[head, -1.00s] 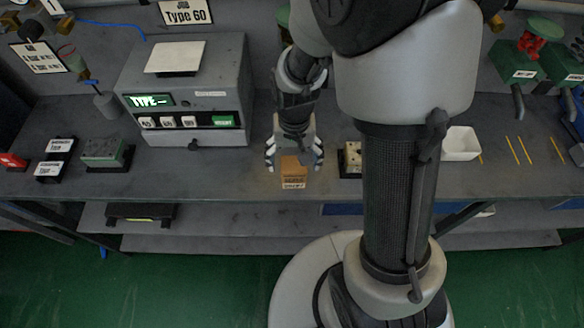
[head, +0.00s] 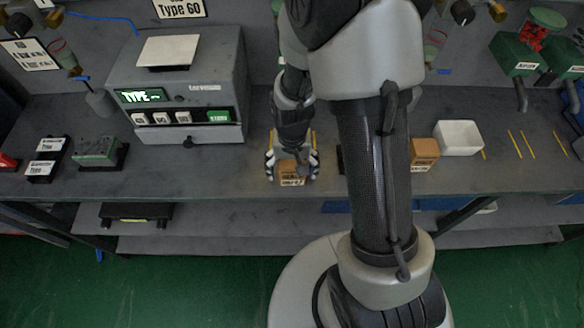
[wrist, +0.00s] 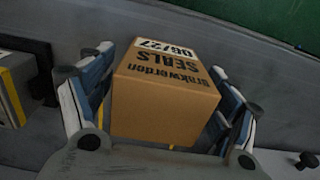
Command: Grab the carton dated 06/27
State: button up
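A brown carton (head: 291,181) stands upright near the front edge of the bench. In the wrist view the carton (wrist: 165,108) shows the printed words "Brakwerden SEALS" and a white label reading 06/27 (wrist: 166,49). My gripper (head: 292,168) is low over the bench, with one finger on each side of this carton. In the wrist view the gripper (wrist: 165,105) has its fingers spread wider than the carton, with small gaps beside it. It looks open around the carton, which rests on the bench.
A second brown carton (head: 425,151) stands right of my arm, beside a white bin (head: 458,137). A grey machine with a lit display (head: 142,96) stands to the left. A green block (head: 97,150) is further left. My arm hides part of the bench.

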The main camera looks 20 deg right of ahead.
jog(key=c, duration=1.3)
jog(key=shift+r, duration=0.1)
